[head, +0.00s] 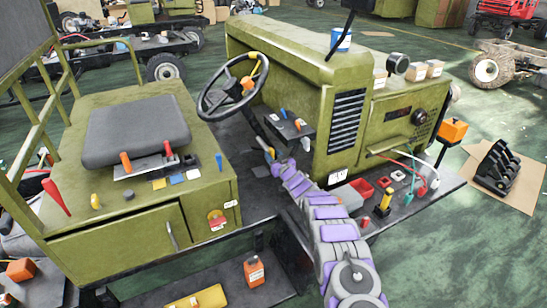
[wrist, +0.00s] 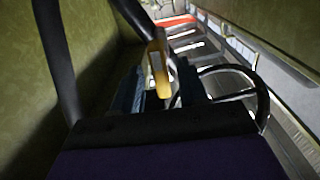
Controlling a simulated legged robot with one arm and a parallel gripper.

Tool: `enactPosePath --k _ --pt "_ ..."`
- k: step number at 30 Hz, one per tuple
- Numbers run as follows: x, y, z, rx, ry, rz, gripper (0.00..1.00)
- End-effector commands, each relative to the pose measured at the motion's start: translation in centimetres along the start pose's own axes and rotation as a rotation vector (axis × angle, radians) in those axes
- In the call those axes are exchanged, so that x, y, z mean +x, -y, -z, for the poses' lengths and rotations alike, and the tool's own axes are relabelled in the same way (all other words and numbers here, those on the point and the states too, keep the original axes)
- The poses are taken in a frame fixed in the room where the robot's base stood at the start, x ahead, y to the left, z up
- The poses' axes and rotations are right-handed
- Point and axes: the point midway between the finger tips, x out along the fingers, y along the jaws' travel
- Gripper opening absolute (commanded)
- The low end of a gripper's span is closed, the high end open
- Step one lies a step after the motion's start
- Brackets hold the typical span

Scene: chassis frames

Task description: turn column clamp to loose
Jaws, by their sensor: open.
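A yellow-orange lever, which looks like the column clamp (wrist: 158,68), stands upright in the wrist view, between and beyond my dark fingers. My gripper (wrist: 160,92) is open, with one finger on each side of the lever's lower end. I cannot tell whether they touch it. In the head view my gripper (head: 275,160) is at the foot of the dark steering column (head: 256,127), below the steering wheel (head: 233,86). There the clamp is small and mostly hidden by my gripper. Its loose marking is not readable.
The seat (head: 137,130) and its lever panel are at the left. A dark console with small levers (head: 289,126) sits just right of the column. The green hood (head: 300,55) rises behind it. Tools and plugs lie on the right ledge (head: 440,190).

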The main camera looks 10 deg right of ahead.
Motion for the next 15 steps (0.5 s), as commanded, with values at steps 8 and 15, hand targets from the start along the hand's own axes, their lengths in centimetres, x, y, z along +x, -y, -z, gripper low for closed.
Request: enactPosePath --k 8,15 --pt "0.00 -0.01 0.03 0.000 0.000 0.000 0.24" --pt "0.01 -0.03 0.04 0.000 -0.001 0.000 0.01"
